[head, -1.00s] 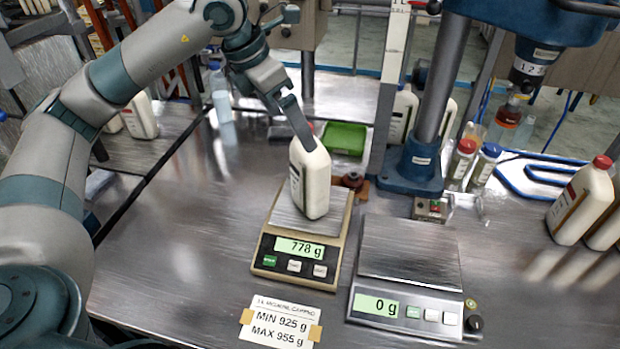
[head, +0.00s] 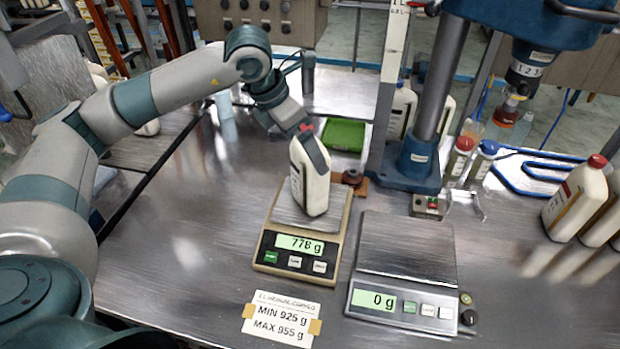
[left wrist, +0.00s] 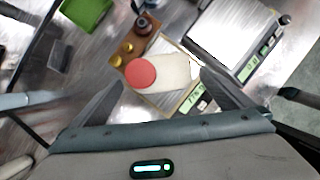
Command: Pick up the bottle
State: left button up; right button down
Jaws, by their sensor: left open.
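A white bottle (head: 312,188) with a red cap stands upright on the left scale (head: 282,213), whose display reads 778 g. My left gripper (head: 309,147) is at the top of the bottle, with one finger in front of its neck in the head view. In the left wrist view, the bottle (left wrist: 165,73) and its red cap lie between the two spread fingers of my left gripper (left wrist: 160,88). The fingers look apart from the bottle. My right gripper is not in view.
A second scale (head: 405,250) reading 0 g stands empty to the right. A blue press stand (head: 415,165) rises behind it. A green tray (head: 343,135) lies behind the bottle. More white bottles (head: 578,200) stand at the right edge. The left table area is clear.

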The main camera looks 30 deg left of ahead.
pick_arm(q)
jog(key=shift+f, duration=0.1)
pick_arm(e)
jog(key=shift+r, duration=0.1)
pick_arm(q)
jog(key=shift+p+x, duration=1.4)
jog(key=shift+x, duration=1.1)
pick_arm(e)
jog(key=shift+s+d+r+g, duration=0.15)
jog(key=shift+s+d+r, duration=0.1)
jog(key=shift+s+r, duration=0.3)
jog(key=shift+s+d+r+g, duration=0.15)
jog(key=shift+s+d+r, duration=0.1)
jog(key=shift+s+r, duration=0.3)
pick_arm(q)
jog(key=shift+d, duration=0.1)
